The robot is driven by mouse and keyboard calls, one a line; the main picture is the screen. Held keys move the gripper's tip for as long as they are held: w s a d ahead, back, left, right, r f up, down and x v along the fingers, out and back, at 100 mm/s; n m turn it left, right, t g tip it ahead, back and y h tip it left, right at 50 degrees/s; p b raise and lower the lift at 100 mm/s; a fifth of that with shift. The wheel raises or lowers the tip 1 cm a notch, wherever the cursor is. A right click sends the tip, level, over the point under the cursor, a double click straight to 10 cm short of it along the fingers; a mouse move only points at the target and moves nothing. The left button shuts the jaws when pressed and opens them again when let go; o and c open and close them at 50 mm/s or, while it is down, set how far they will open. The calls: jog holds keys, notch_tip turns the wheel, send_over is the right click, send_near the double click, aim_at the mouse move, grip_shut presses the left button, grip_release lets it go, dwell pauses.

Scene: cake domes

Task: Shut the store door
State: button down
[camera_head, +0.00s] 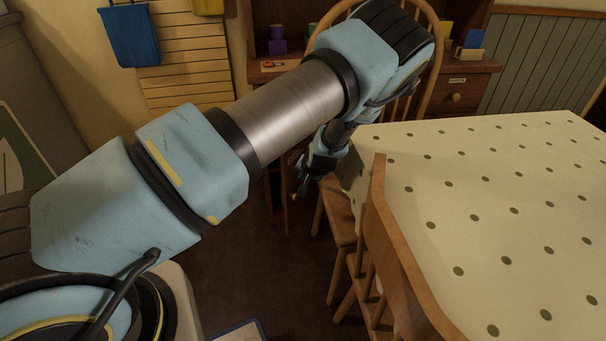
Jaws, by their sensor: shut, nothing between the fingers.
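I cannot make out a store door for certain in this view; my arm crosses the picture and hides much of the middle.
A table with a dotted cloth (480,190) fills the right side. A wooden chair (396,255) stands at its left edge. A wooden desk (468,84) stands behind. A slatted panel with cloths (185,60) is at the upper left. Dark floor (262,270) is open below my arm.

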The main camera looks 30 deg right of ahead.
aim_at(287, 178)
jog(key=shift+w+a+f+p, duration=0.15)
jog(key=shift+w+a+f, duration=0.15)
jog(key=shift+w+f, duration=0.6)
jog(key=shift+w+a+f+p, duration=0.15)
jog(key=shift+w+a+f, duration=0.3)
jog(key=shift+w, duration=0.8)
jog(key=shift+w+a+f+p, duration=0.2)
jog(key=shift+w+f, duration=0.55)
jog(key=shift+w, duration=0.35)
jog(key=shift+w+a+b, duration=0.4)
jog(key=shift+w+a, duration=0.1)
jog(key=shift+w, duration=0.2)
